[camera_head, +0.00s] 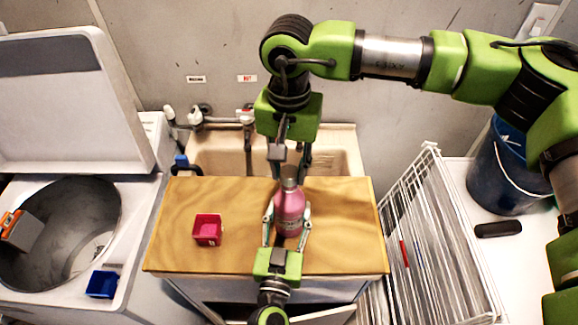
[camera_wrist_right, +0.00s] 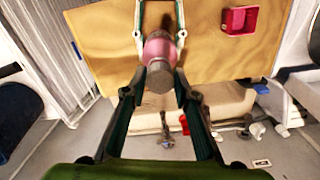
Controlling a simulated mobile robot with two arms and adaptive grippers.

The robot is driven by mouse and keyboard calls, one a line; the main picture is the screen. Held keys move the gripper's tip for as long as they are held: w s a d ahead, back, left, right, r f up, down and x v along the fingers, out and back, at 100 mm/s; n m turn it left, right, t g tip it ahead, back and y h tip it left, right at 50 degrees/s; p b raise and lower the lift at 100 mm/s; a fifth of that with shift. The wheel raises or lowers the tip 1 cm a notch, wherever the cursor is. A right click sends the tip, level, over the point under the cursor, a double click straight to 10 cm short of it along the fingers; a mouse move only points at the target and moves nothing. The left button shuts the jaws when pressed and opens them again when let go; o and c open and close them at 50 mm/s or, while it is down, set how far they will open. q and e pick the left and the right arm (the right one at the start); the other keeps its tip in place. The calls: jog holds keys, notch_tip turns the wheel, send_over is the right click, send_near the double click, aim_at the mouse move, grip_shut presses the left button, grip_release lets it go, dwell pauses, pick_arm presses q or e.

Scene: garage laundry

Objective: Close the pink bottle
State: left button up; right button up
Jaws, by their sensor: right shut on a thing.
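I cannot tell how tightly the cap sits. My left gripper (camera_head: 287,220), at the near side, has its fingers on both sides of the bottle body, shut on it. My right gripper (camera_head: 290,168) reaches in from the far side, with its fingers shut on the cap. Its fingertips partly hide the cap.
A small pink-red box (camera_head: 207,229) sits left of the bottle on the tabletop. A sink (camera_head: 335,152) lies behind. An open washer (camera_head: 110,205) stands left, with a blue box (camera_head: 102,284) on its edge. A white wire rack (camera_head: 430,235) and blue bucket (camera_head: 500,170) are right.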

jog(key=shift+f, duration=0.55)
